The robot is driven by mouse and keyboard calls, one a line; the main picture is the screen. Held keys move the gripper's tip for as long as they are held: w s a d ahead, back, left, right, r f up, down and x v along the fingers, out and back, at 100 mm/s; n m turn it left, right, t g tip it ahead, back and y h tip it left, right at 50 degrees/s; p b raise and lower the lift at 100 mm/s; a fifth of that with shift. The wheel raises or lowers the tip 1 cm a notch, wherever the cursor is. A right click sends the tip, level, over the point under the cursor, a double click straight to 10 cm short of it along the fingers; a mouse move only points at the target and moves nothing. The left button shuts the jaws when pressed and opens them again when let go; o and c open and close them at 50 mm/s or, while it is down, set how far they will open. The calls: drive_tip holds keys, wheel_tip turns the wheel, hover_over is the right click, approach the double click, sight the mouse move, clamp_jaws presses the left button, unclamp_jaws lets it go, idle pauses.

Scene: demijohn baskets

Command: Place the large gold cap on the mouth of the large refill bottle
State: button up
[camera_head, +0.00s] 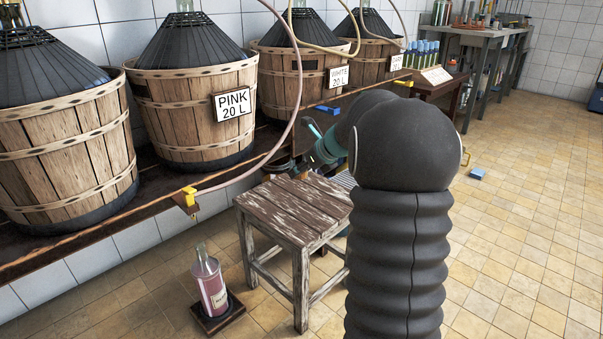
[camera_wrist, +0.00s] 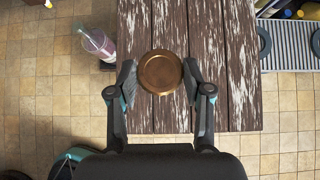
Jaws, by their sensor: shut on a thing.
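The large gold cap (camera_wrist: 161,72) is round and flat in the wrist view. My gripper (camera_wrist: 159,78) is shut on it, one finger on each side. The cap is over the wooden stool top, and I cannot tell the gap beneath it. In the head view the cap is not clearly seen, and my dark arm hides part of the area. The refill bottle (camera_head: 210,286), clear with pink contents and a label, stands upright on a small dark base on the floor, left of the stool. The bottle also shows at upper left in the wrist view (camera_wrist: 97,44), apart from my gripper.
The worn stool (camera_head: 290,208) stands between the bottle and my arm. A shelf with wicker-like wooden baskets, one marked PINK (camera_head: 188,115), runs along the wall. A hose ends at a yellow clip (camera_head: 188,196) above the bottle. The tiled floor at right is mostly clear.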

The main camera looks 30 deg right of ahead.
sight(296, 212)
wheel_tip(296, 212, down, 14)
drive_tip(key=b, duration=0.3)
drive_tip(key=shift+r, duration=0.15)
drive_tip(key=shift+f+b, duration=0.25)
drive_tip(key=shift+b, duration=0.05)
drive_tip(key=o, duration=1)
